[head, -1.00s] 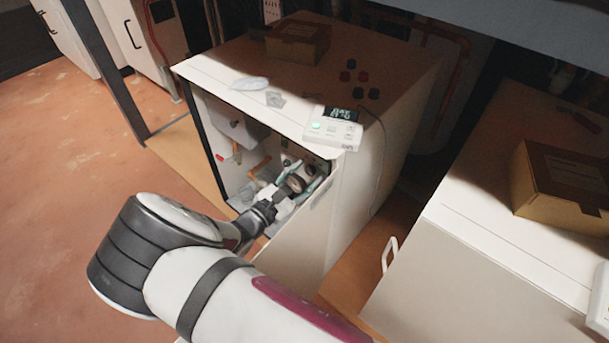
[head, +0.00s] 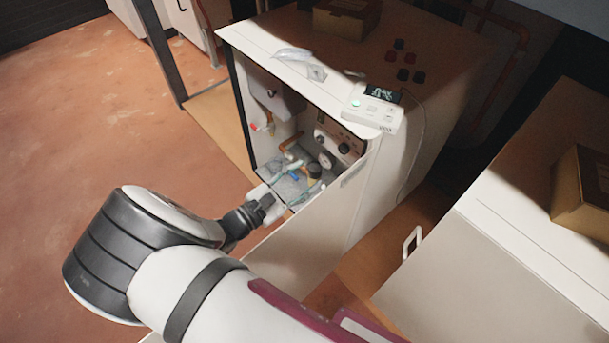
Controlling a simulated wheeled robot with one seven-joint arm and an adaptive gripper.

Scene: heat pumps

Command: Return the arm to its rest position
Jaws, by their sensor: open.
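My gripper (head: 272,201) is at the end of my arm, just in front of the open lower front of a white heat pump cabinet (head: 362,215). It is open, and nothing shows between its fingers, which are small in this view. Inside the cabinet I see copper and teal pipe parts (head: 290,165), a round gauge (head: 326,160) and a dark control panel (head: 345,145). My arm covers the floor below the cabinet.
On the cabinet top are a controller with a lit display (head: 373,107), a clear bag (head: 293,54), several red and black caps (head: 404,74) and a cardboard box (head: 346,17). Another white cabinet (head: 500,255) with a box (head: 585,190) stands right. Open floor (head: 80,120) lies left.

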